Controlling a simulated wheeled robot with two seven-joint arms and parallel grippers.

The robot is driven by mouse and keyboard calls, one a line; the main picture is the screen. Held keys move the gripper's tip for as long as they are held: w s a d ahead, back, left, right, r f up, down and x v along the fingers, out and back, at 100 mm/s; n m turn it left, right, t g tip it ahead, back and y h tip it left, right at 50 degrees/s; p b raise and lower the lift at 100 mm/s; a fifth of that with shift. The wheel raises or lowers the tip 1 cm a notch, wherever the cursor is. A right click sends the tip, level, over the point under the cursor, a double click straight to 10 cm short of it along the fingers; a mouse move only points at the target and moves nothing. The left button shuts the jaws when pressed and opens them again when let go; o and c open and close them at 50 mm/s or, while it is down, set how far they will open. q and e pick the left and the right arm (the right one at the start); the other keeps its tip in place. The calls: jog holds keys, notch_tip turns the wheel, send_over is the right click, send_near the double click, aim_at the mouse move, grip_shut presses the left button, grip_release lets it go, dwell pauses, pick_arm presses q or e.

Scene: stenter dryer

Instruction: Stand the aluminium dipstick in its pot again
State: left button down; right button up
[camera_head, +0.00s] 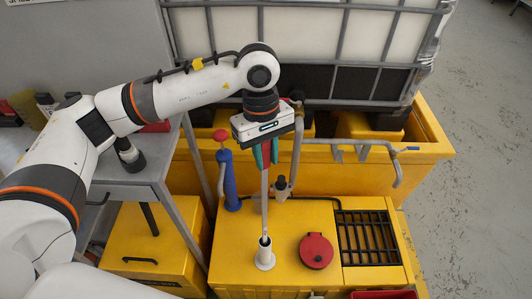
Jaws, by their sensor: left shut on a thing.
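My left gripper (263,157) is shut on the upper end of the aluminium dipstick (264,204). The dipstick is a thin grey rod, hanging close to upright below the fingers. Its pot (265,260) is a white upright tube with a flanged foot on the yellow top. The rod's lower end meets the dark mouth of the pot in the picture. I cannot tell how far the end is inside the mouth or whether it is just above it. My right gripper is not in view.
A red round lid (316,251) and a black grate (367,238) lie right of the pot. A blue pump with a red knob (230,181) and a pipe fitting (282,188) stand behind. A grey table (122,172) is at left. A caged white tank (305,38) stands at the back.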

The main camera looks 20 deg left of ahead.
pick_arm(q)
jog(key=c, duration=1.1)
grip_release()
jog(key=shift+r, duration=0.1)
jog(key=shift+r, duration=0.35)
jog(key=r+b, duration=0.1)
jog(key=r, duration=0.2)
jog(key=r+b, duration=0.1)
jog(key=r, duration=0.3)
jog(key=w+a+r+b, duration=0.1)
jog(key=r, duration=0.3)
jog(key=shift+w+a, duration=0.1)
